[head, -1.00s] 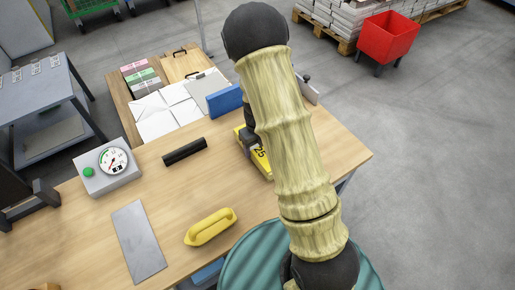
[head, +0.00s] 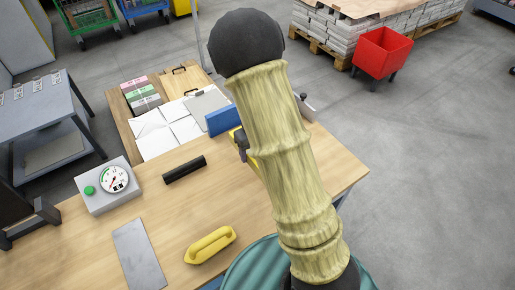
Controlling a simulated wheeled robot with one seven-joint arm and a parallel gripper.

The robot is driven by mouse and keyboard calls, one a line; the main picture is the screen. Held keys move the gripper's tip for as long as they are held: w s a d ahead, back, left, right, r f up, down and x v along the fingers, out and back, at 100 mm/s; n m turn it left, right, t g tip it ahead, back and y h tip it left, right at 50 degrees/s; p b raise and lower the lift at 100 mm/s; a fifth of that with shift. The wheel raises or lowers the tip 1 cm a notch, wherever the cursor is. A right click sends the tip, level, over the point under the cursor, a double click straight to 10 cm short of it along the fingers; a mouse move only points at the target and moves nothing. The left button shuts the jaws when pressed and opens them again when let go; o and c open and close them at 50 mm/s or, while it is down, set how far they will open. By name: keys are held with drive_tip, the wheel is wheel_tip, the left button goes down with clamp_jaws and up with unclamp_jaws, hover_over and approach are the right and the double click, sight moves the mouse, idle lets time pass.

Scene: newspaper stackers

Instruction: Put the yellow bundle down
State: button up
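The yellow bundle (head: 252,162) shows only as a narrow yellow strip behind my arm, at the right part of the wooden table (head: 225,205). My arm hides most of it, and I cannot tell whether it touches the table. Only a small dark part of my gripper (head: 241,145) shows beside the strip, left of my arm. Its fingertips are hidden, so I cannot see whether it is open or shut on the bundle.
A blue block (head: 222,120) stands just behind the bundle. White sheets (head: 170,129) lie at the back. A black bar (head: 184,169), a gauge box (head: 108,185), a grey plate (head: 138,254) and a yellow handled tool (head: 210,245) are on the table. Bare wood lies between them.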

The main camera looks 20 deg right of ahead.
drive_tip(key=shift+d, duration=0.25)
